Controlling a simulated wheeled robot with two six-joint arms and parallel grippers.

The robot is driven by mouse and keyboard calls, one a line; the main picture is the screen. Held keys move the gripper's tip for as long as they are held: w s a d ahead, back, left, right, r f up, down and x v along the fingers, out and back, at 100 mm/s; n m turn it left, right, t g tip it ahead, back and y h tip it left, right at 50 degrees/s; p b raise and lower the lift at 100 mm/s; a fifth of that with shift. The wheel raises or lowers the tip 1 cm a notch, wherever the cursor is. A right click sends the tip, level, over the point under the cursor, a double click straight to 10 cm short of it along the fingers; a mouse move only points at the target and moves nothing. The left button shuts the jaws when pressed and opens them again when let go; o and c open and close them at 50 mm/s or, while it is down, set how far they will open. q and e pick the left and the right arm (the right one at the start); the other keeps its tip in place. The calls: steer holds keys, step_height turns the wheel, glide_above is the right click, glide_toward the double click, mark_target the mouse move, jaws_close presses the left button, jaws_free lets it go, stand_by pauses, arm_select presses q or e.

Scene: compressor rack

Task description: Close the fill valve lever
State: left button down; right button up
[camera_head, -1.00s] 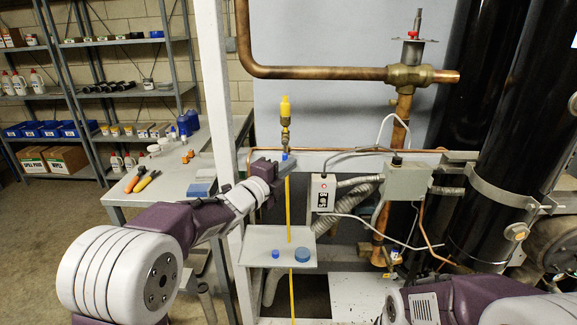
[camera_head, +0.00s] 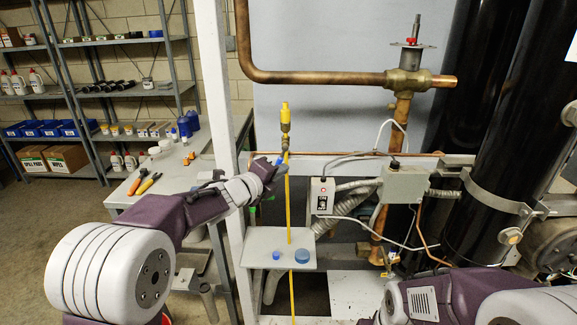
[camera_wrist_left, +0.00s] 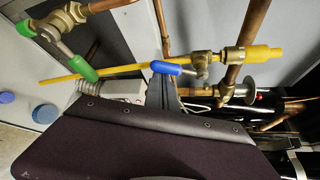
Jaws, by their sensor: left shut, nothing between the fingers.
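A small brass valve with a blue lever (camera_wrist_left: 166,68) sits in line with the yellow hose (camera_wrist_left: 95,73) in the left wrist view. The lever points left from the valve body (camera_wrist_left: 203,62), roughly along the hose. In the head view the valve is under the yellow fitting (camera_head: 285,112), and the blue lever (camera_head: 282,158) is small and partly hidden by my gripper. My left gripper (camera_head: 278,164) is shut and empty, close beside the lever. In the left wrist view its dark fingers (camera_wrist_left: 161,92) end just below the lever; contact cannot be told. My right gripper is out of view.
A small shelf (camera_head: 268,238) with blue caps stands below. A white post (camera_head: 216,90) is left of the hose. The grey box (camera_head: 405,183) and copper pipes are to the right.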

arm_select(q)
steer(key=a+r+m+g+y+p, duration=0.1)
steer(key=a+r+m+y+p, duration=0.3)
steer(key=p, duration=0.7)
steer(key=m+y, duration=0.2)
steer(key=m, duration=0.1)
steer(key=shift+a+r+m+g+y, duration=0.15)
steer(key=shift+r+m+g+y, duration=0.15)
steer(key=shift+g+y, duration=0.1)
steer(key=shift+r, duration=0.1)
